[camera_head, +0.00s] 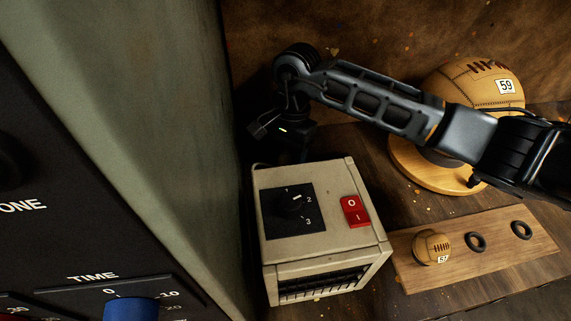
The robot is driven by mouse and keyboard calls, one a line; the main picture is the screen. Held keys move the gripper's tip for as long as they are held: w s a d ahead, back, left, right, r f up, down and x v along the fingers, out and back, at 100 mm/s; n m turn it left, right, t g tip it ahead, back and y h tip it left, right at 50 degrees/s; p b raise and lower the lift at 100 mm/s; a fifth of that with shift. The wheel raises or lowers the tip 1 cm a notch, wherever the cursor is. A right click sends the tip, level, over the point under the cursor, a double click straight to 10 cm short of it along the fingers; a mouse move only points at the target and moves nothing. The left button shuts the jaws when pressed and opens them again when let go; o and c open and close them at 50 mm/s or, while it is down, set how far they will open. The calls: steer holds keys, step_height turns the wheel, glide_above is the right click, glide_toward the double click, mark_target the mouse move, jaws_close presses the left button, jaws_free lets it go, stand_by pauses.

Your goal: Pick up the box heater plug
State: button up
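The box heater (318,215) is a beige box with a black dial plate, a red rocker switch and a dark front grille. It stands on the wooden surface at the centre of the picture. My arm reaches in from the right and bends down at its far end. My gripper (279,135) is low behind the heater's back left edge, close to the grey-green panel. Its fingers are dark against a dark background, so their opening does not show. I cannot make out the heater plug; it may be hidden behind the gripper or the heater.
A tall grey-green cabinet (150,90) with a dark control panel (50,215) fills the left, close to my gripper. A large leather ball (460,85) sits on a round wooden base (415,175) under my arm. A wooden board (490,262) at right holds a small ball (430,245) and two black rings.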

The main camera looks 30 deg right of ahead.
mark_target(285, 155)
steer(key=c, duration=0.8)
steer(key=shift+r, duration=0.1)
steer(key=shift+r, duration=0.55)
step_height(285, 155, up, 3)
steer(key=shift+f+b, duration=0.1)
steer(key=shift+b, duration=0.65)
steer(key=s+d+r+b, duration=0.3)
steer(key=d+r, duration=0.3)
steer(key=d, duration=0.5)
steer(key=shift+s+r, duration=0.25)
steer(key=shift+s, duration=0.15)
